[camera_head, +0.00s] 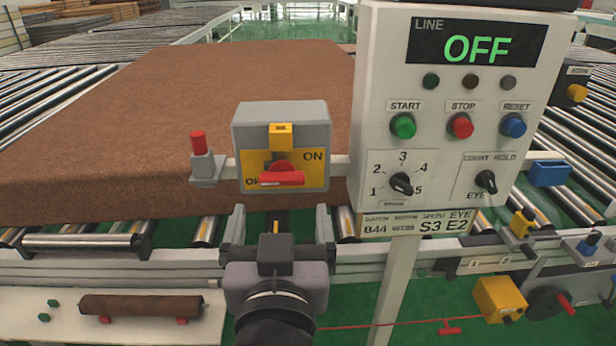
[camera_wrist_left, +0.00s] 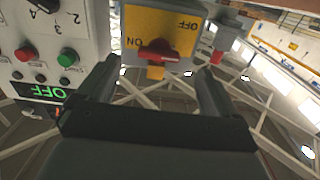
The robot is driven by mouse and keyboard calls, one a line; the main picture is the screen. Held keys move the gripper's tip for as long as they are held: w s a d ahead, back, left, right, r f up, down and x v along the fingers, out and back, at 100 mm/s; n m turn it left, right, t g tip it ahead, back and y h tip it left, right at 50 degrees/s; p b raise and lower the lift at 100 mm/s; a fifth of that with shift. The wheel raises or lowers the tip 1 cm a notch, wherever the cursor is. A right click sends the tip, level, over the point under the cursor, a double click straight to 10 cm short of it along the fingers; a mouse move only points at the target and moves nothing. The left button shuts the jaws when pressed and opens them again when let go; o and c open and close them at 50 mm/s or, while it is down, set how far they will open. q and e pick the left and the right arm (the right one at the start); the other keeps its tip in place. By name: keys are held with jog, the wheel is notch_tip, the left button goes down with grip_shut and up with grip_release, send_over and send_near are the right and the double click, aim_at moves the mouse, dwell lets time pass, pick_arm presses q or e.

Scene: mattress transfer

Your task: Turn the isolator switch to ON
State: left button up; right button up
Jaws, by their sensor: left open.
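The isolator switch (camera_head: 322,125) is a grey box with a yellow plate on the rail left of the control panel. Its red handle (camera_head: 281,178) lies roughly horizontal. ON is printed at the plate's upper right; OFF at its left is partly covered by the handle. The handle also shows in the left wrist view (camera_wrist_left: 158,56), where the box appears upside down. My left gripper (camera_head: 280,222) is open and empty, its two fingers apart just below and in front of the switch, not touching the handle. In the left wrist view the fingers (camera_wrist_left: 156,69) flank the handle. My right gripper is out of view.
The control panel (camera_head: 385,70) stands close on the right, its display reading LINE OFF. A red-topped post (camera_head: 199,150) is just left of the switch. A big brown mattress (camera_head: 150,120) lies on rollers behind. A yellow box (camera_head: 499,299) is at the lower right.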

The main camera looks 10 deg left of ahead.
aim_at(282, 184)
pick_arm(q)
jog(key=x, duration=0.2)
jog(key=p+x, duration=0.1)
jog(key=x, duration=0.1)
jog(key=r+x, duration=0.1)
jog(key=x, duration=0.1)
jog(key=shift+p, duration=0.4)
jog(key=shift+w+f, duration=0.15)
jog(key=shift+w, duration=0.25)
jog(key=c, duration=1)
